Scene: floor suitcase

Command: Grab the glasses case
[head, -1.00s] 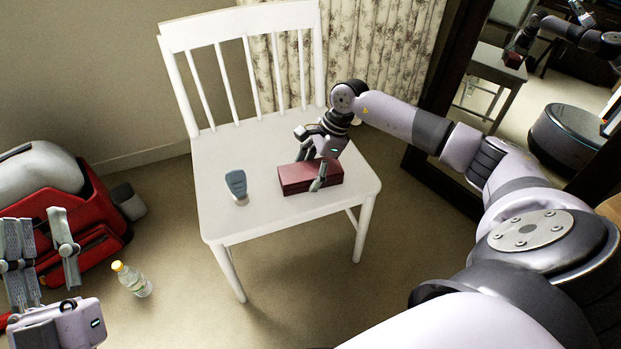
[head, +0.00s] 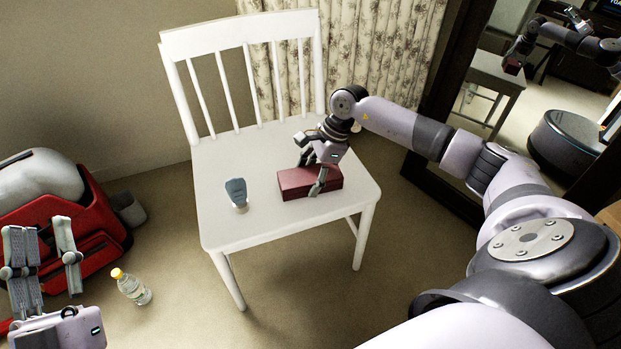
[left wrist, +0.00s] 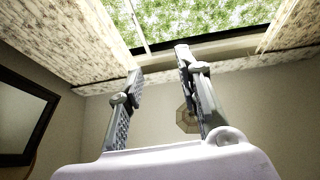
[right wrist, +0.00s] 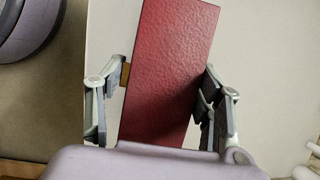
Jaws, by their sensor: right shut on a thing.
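The glasses case is a dark red box (head: 296,184) at the right part of the white chair's seat (head: 260,226). My right gripper (head: 312,174) reaches down over it from behind and is shut on it across its width. In the right wrist view the red case (right wrist: 168,75) lies between the two fingers (right wrist: 162,112), and its near end is hidden by the gripper body. I cannot tell whether it is slightly off the seat. My left gripper (head: 45,258) is open and empty at the lower left; its spread fingers show in the left wrist view (left wrist: 160,95).
A blue-grey bottle with a white cap (head: 237,193) stands on the seat left of the case. On the floor are a clear bottle with yellow cap (head: 132,288) and an open red suitcase (head: 95,215). A dark-framed mirror (head: 465,130) stands right of the chair.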

